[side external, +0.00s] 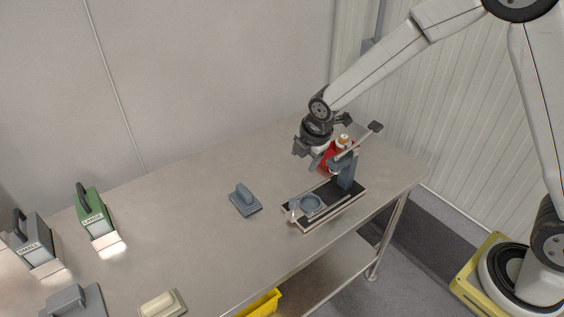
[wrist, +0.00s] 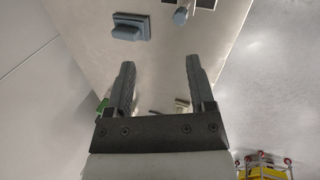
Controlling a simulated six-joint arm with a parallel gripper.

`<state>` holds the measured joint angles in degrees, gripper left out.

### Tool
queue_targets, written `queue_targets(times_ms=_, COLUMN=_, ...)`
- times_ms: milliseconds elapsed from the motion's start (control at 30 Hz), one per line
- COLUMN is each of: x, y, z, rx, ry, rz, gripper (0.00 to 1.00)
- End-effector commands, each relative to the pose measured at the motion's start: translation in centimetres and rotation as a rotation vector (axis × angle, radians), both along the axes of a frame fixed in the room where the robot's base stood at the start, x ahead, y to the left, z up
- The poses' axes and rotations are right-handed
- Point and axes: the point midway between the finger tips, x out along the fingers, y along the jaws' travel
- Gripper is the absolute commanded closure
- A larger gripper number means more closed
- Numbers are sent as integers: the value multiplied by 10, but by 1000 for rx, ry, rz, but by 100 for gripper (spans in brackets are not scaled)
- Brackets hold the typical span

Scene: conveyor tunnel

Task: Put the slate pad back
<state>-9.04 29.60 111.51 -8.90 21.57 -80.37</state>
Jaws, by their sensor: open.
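A slate pad (side external: 245,200) with a raised grip on top lies on the metal table, left of a small lever press (side external: 346,172). It also shows in the wrist view, at the top (wrist: 130,28), beyond the fingertips. A larger slate-grey piece with a similar raised block (side external: 88,297) lies at the bottom left of the table; I cannot tell if it is a pad or a holder. My gripper (side external: 308,154) is open and empty, above the table near the press and up to the right of the slate pad. In the wrist view its two fingers (wrist: 160,64) are apart.
A cream pad (side external: 158,305) lies at the front. A green box (side external: 92,212) and a grey box (side external: 34,243) stand left. The table middle (side external: 190,220) is clear.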

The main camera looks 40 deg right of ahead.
Motion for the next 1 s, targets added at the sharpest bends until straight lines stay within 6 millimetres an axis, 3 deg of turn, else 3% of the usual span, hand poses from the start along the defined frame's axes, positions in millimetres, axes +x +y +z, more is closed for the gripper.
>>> queue_targets(times_ms=333, x=-70, y=-33, z=22, rx=194, ry=25, rz=-636, gripper=30)
queue_targets(times_ms=700, x=-148, y=-57, z=31, rx=379, ry=46, rz=-1306, gripper=30)
queue_targets(times_ms=1000, x=-184, y=-64, z=30, rx=457, ry=51, rz=-1613, gripper=30)
